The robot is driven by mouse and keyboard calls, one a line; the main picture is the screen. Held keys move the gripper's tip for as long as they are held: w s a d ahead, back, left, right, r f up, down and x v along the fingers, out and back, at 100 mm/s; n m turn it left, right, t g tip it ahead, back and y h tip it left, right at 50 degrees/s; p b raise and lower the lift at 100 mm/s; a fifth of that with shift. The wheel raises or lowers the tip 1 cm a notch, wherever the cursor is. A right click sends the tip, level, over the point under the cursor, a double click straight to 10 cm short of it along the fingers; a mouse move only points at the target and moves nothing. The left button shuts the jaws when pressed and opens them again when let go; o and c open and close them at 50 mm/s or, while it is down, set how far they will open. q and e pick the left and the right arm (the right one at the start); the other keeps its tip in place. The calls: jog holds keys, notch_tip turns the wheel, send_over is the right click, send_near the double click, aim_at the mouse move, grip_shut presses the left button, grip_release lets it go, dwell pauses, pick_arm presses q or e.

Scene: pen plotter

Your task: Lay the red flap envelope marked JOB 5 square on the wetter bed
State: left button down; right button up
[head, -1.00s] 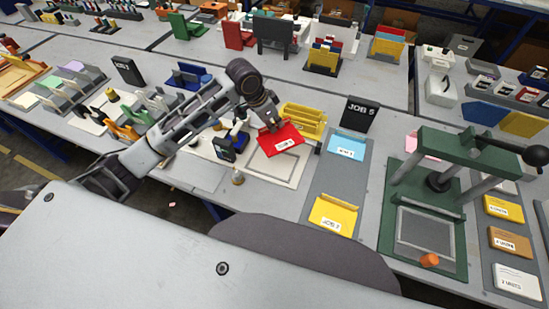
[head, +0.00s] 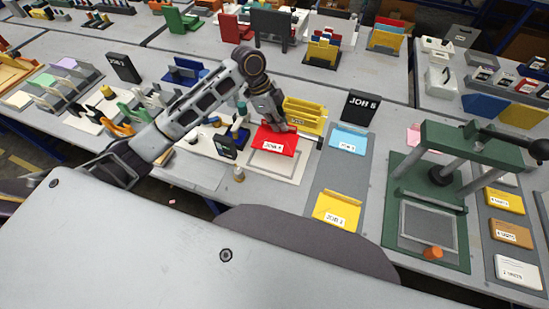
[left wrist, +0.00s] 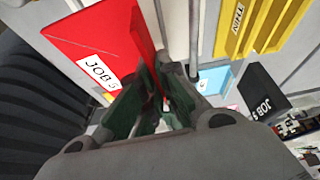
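The red flap envelope marked JOB 5 (head: 272,139) is held by my left gripper (head: 282,128) at its far right edge. It is over the far part of a pale bed with a grey outline (head: 278,172), roughly lined up with it. I cannot tell whether it touches the bed. In the left wrist view the red envelope (left wrist: 90,35) slants out at the upper left, with the green fingers of my left gripper (left wrist: 152,98) closed at its edge. The fingertips are partly hidden. My right gripper is not in view.
A yellow holder (head: 305,115) stands just behind the bed, and a black JOB 5 sign (head: 361,107) behind the grey strip. That strip bears a blue envelope (head: 348,140) and a yellow one (head: 337,209). A green press (head: 432,200) stands at the right.

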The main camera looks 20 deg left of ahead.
aim_at(279, 133)
pick_arm(q)
jog(key=shift+m, duration=0.4)
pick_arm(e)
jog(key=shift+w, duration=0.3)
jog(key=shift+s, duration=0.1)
pick_arm(q)
jog(key=shift+f, duration=0.45)
notch_tip(279, 133, down, 3)
jog(key=shift+f, duration=0.5)
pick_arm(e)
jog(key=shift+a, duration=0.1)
